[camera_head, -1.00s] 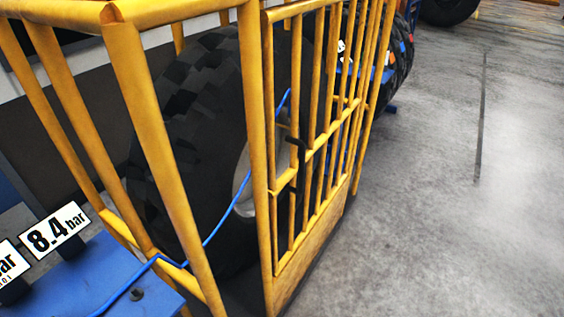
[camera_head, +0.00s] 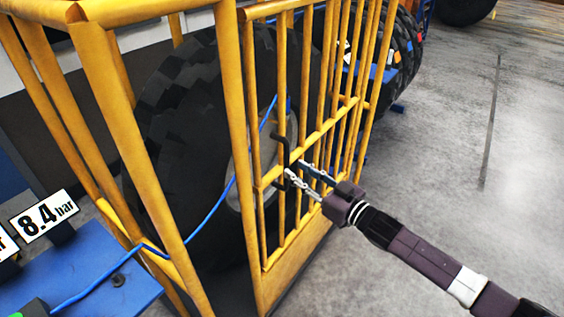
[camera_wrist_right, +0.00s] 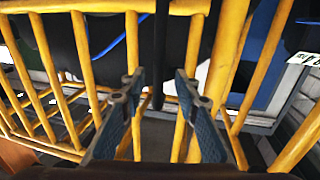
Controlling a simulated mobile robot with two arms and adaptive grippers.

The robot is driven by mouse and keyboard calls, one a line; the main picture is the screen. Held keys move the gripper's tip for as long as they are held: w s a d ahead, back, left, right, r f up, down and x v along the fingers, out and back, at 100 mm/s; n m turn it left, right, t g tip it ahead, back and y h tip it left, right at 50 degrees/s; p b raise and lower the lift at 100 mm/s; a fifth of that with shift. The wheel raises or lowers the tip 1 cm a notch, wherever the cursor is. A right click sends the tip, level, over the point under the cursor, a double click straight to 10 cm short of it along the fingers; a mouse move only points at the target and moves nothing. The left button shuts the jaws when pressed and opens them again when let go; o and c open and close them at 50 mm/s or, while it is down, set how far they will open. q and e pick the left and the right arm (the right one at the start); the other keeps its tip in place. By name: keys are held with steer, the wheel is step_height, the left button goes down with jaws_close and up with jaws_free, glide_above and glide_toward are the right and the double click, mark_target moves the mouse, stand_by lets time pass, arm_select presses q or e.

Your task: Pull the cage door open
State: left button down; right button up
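The yellow barred cage door (camera_head: 300,215) stands in its frame, with a large black tyre (camera_head: 185,120) behind the bars. It looks closed. A black upright handle (camera_head: 283,150) is on the door's near side. My right gripper (camera_head: 296,168) reaches in from the lower right, its fingertips close to the handle. In the right wrist view, the two fingers of my right gripper (camera_wrist_right: 157,84) are spread apart. The dark handle bar (camera_wrist_right: 160,50) shows between them, with a gap on both sides. Whether it lies fully within their depth is unclear. My left gripper is out of view.
A blue bench (camera_head: 100,275) with a pressure sign (camera_head: 45,217) reading 8.4 bar stands at lower left. A blue hose (camera_head: 215,205) runs from it through the cage to the tyre. Grey floor (camera_head: 440,150) right of the cage is open. More tyres (camera_head: 407,50) stand behind.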

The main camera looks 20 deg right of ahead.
mark_target(288, 165)
steer(key=shift+p+x, duration=0.55)
steer(key=shift+x, duration=2.2)
jaws_close()
